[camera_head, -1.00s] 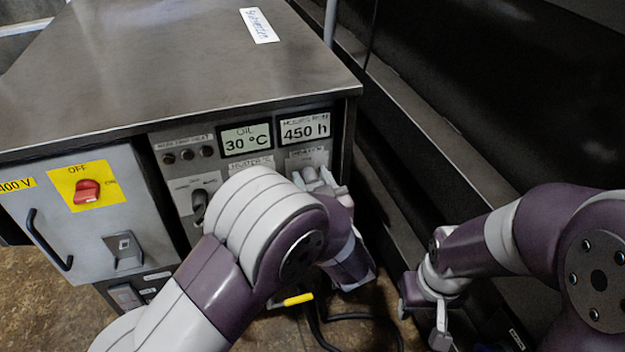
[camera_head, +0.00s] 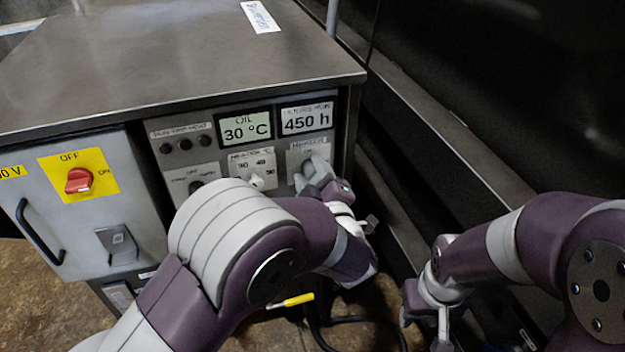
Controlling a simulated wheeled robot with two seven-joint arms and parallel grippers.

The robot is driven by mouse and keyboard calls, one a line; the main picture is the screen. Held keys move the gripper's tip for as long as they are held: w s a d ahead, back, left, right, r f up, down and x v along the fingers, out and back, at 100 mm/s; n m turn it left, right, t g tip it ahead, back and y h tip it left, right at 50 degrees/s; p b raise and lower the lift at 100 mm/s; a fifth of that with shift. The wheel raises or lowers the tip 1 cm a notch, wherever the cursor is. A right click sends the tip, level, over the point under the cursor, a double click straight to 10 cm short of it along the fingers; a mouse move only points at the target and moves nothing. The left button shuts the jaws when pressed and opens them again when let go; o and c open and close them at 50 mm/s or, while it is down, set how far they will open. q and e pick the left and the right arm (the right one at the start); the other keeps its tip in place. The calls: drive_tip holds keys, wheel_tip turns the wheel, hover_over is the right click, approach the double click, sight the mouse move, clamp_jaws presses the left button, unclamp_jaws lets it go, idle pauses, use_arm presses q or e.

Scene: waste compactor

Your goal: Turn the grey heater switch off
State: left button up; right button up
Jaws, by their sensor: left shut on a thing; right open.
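The heater switch plate (camera_head: 301,154) is at the right end of the control panel, under the 450 h display. My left gripper (camera_head: 314,178) is at this plate, with its fingers against the lower part of it. It is shut on the heater switch knob, which the fingers and hand hide, so I cannot tell which way the knob points. My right gripper (camera_head: 424,325) hangs low at the right, open and empty, away from the panel.
The panel also has an oil display (camera_head: 245,127), a heater temperature dial (camera_head: 257,181) and a partly hidden dark selector knob (camera_head: 195,187). A red main switch (camera_head: 78,180) and a door handle (camera_head: 38,232) are at the left. A yellow-handled item (camera_head: 291,301) and dark cables lie below.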

use_arm(q)
drive_tip(key=n+b, duration=0.3)
drive_tip(key=n, duration=0.1)
drive_tip(key=shift+f+n+b, duration=0.3)
drive_tip(key=shift+f+b, duration=0.05)
drive_tip(key=shift+f, duration=0.05)
drive_tip(key=shift+n+b, duration=1.5)
drive_tip(key=shift+n, duration=0.2)
drive_tip(key=shift+r, duration=0.1)
drive_tip(key=o, duration=1)
drive_tip(key=shift+c, duration=0.2)
drive_tip(key=shift+r, duration=0.1)
